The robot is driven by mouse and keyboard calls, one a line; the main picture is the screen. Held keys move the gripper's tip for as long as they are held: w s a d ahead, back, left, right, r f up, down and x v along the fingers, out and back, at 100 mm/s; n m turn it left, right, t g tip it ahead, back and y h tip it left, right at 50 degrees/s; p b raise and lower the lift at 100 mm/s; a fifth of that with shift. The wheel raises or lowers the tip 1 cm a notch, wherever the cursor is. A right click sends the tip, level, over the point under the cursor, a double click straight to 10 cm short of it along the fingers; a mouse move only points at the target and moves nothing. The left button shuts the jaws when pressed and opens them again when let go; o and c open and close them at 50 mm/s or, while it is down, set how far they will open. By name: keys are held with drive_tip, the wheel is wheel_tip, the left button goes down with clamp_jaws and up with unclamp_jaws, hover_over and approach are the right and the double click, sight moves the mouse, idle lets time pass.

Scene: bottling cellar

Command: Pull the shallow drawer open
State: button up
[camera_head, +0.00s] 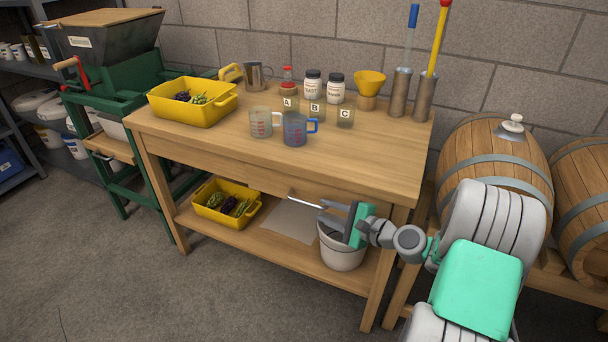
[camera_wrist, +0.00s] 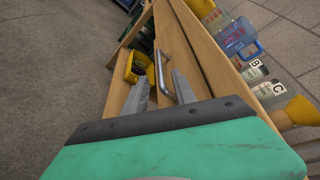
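The shallow drawer (camera_wrist: 172,28) is a wooden front set under the worktop of the bench; it looks shut. In the head view its front (camera_head: 240,166) runs along the bench's upper edge. A pale metal bar handle (camera_wrist: 160,68) stands out from it and also shows in the head view (camera_head: 303,199). My gripper (camera_head: 321,209) is in front of the bench at handle height. In the wrist view its two grey fingers (camera_wrist: 159,80) are apart, with the handle's near end appearing between them. Whether either finger touches the handle cannot be told.
The bench top (camera_head: 360,160) carries a yellow crate (camera_head: 190,112), measuring jugs (camera_head: 295,130), labelled jars and a funnel (camera_head: 369,82). The lower shelf holds another yellow crate (camera_head: 226,214) and a white bucket (camera_head: 342,255). Floor in front is clear.

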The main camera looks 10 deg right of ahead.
sight(311, 205)
drive_tip(key=b+x, duration=0.1)
drive_tip(key=x, duration=0.6)
drive_tip(key=shift+w+a, duration=0.1)
drive_tip(key=shift+w, duration=0.1)
drive_tip(key=shift+c, duration=0.2)
clamp_jaws()
idle(0.9)
